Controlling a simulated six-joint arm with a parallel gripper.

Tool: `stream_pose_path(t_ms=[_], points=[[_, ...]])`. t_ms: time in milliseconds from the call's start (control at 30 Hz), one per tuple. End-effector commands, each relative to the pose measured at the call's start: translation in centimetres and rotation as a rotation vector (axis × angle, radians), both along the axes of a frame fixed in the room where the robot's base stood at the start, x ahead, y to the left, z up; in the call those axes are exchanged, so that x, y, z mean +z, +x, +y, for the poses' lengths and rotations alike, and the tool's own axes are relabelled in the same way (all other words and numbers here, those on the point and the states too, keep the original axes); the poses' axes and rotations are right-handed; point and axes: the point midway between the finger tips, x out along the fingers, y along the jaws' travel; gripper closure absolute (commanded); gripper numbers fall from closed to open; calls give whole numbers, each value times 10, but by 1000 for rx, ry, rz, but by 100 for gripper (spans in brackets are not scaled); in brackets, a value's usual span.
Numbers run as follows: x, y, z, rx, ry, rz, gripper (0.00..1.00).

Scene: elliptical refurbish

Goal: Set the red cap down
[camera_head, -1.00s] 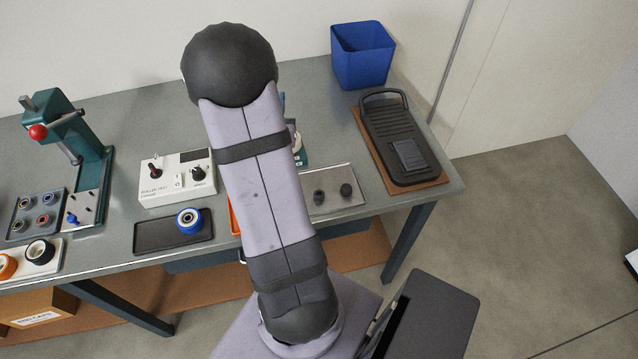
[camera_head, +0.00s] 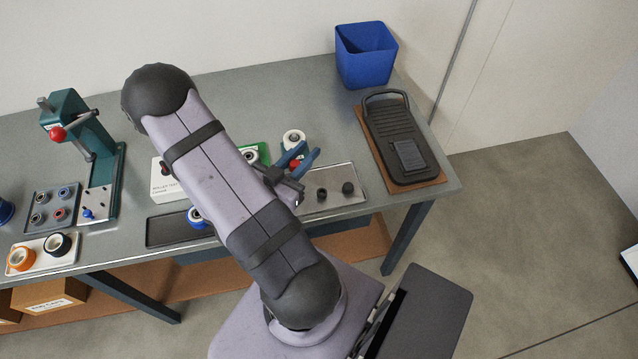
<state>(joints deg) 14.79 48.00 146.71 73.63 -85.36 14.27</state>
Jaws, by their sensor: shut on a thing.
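My gripper (camera_head: 303,157), with blue fingers, shows just right of my arm, over the rear left part of the metal tray (camera_head: 345,172). It is shut on a small red cap (camera_head: 295,164), which is mostly hidden by the fingers. The cap appears above the tray's left end; I cannot tell whether it touches anything. Two dark round pieces (camera_head: 334,191) stand on the tray to the right of the gripper.
A white roller (camera_head: 293,140) and a green fixture (camera_head: 262,148) stand close behind the gripper. A black ribbed device (camera_head: 398,138) lies on a brown board at the right. A blue bin (camera_head: 365,56) stands at the back. A black tray (camera_head: 165,230) with a blue-rimmed roller (camera_head: 196,218) is at the left.

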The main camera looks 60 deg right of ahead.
Motion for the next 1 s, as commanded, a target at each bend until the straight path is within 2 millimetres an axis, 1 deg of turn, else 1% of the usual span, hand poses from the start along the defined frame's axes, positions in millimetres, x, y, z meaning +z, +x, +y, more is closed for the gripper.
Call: stream_pose_path(t_ms=[233, 267, 500, 600, 867, 1000], points=[[-33, 0, 0, 1, 1, 0, 100], [-32, 0, 0, 0, 1, 3, 100], [-54, 0, 0, 1, 1, 2, 100], [-59, 1, 0, 1, 1, 2, 100], [-63, 1, 0, 1, 1, 1, 100], [-73, 0, 0, 1, 2, 3, 100]])
